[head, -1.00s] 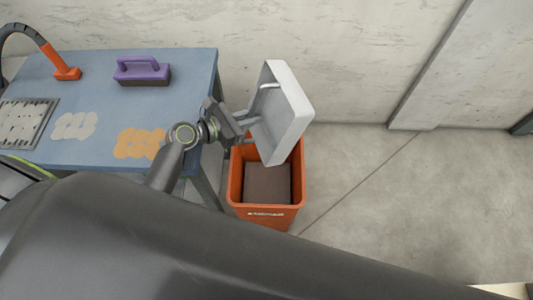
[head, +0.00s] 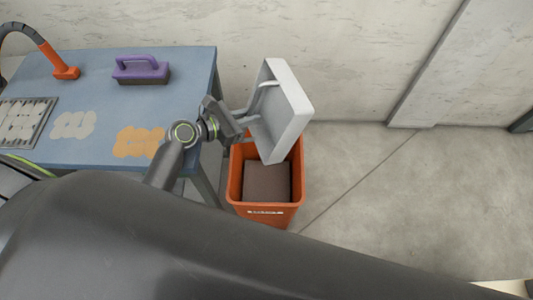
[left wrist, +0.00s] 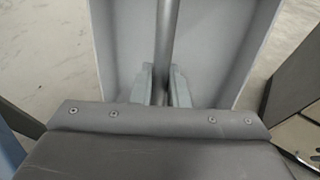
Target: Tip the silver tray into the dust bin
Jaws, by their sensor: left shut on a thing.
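The silver tray (head: 291,110) is tipped steeply on its side above the orange dust bin (head: 268,212) in the head view. My left gripper (head: 248,116) is shut on the tray's bar handle. In the left wrist view the two fingers (left wrist: 161,88) close around the round handle bar (left wrist: 167,40), with the tray's grey surface (left wrist: 130,45) behind it. The bin stands on the floor beside the table, with a flat brown surface (head: 267,182) inside it. No loose material shows on the visible part of the tray. My right gripper is not in view.
The blue table (head: 100,105) at left holds a purple-handled brush (head: 142,70), an orange-tipped hose (head: 66,72), a perforated plate (head: 22,120), and grey and orange patches. A concrete wall (head: 350,50) is close behind. Floor to the right is clear.

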